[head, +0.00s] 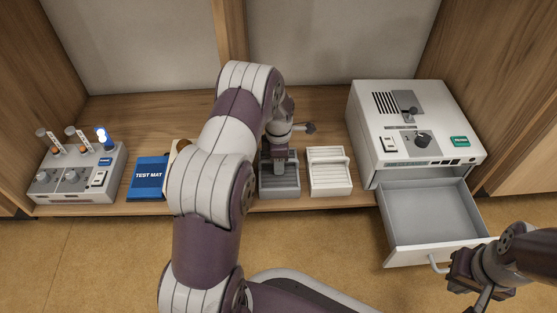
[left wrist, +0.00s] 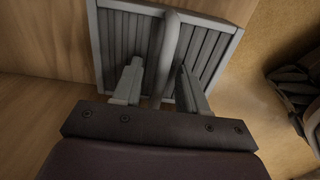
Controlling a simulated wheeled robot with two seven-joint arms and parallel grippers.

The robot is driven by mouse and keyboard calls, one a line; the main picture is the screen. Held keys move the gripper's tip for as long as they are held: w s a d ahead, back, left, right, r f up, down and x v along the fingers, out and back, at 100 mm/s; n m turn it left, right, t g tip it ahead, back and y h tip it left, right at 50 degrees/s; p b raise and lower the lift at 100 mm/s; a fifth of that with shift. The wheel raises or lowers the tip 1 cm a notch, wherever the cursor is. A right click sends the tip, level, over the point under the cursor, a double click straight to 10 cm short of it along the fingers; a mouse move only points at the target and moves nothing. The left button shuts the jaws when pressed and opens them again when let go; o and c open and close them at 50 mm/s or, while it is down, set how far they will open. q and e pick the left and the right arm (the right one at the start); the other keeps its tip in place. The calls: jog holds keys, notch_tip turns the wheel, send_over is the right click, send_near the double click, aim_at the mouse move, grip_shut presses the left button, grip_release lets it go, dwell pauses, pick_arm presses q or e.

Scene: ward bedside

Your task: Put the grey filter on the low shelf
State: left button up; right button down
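The grey filter (head: 280,187), a slatted block with a raised bar across it, sits on the wooden surface in the head view. It also shows in the left wrist view (left wrist: 208,50). My left gripper (head: 280,163) is over it. In the left wrist view my left gripper's fingers (left wrist: 160,85) stand apart on either side of the bar, with visible gaps. My right gripper (head: 468,272) is at the lower right, beside the open drawer's handle. Its fingertips are not clear, and I cannot tell whether it touches the handle.
A white slatted filter (head: 329,172) stands just right of the grey one. A white machine (head: 415,130) has its empty drawer (head: 430,215) pulled out. A blue test mat (head: 148,178) and a tube unit (head: 75,180) are at left. My left arm hides part of the surface.

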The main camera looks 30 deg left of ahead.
pick_arm(q)
jog(key=shift+r, duration=0.15)
notch_tip(320, 180, up, 13)
jog(key=p, duration=1)
jog(key=s+d+r+m, duration=0.5)
jog(key=s+m, duration=0.5)
jog(key=m, duration=0.2)
jog(key=s+d+r+m+t, duration=0.1)
jog(key=s+d+r+m, duration=0.5)
jog(key=s+m, duration=0.4)
jog(key=d+m, duration=0.1)
jog(key=m, duration=0.1)
jog(key=shift+m+b, duration=0.3)
jog(key=shift+b, duration=0.05)
